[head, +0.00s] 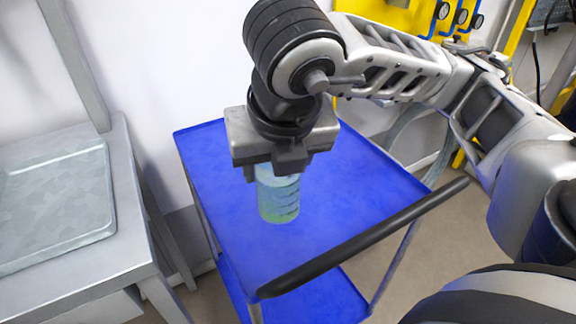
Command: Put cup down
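The cup (279,200) is a clear, ribbed, greenish-blue vessel over the top of a blue cart (370,185). It looks upright. My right gripper (272,170) points down over it, with its fingers at the cup's upper part and shut on it. The gripper hides the cup's rim. I cannot tell from this angle whether the cup's base touches the cart top or hangs just above it. My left gripper is not in view.
The cart top is otherwise bare, with free room around the cup. A black handle bar (365,238) runs along its near edge. A grey metal bench (125,190) stands at the left. Yellow equipment (400,18) stands at the back right.

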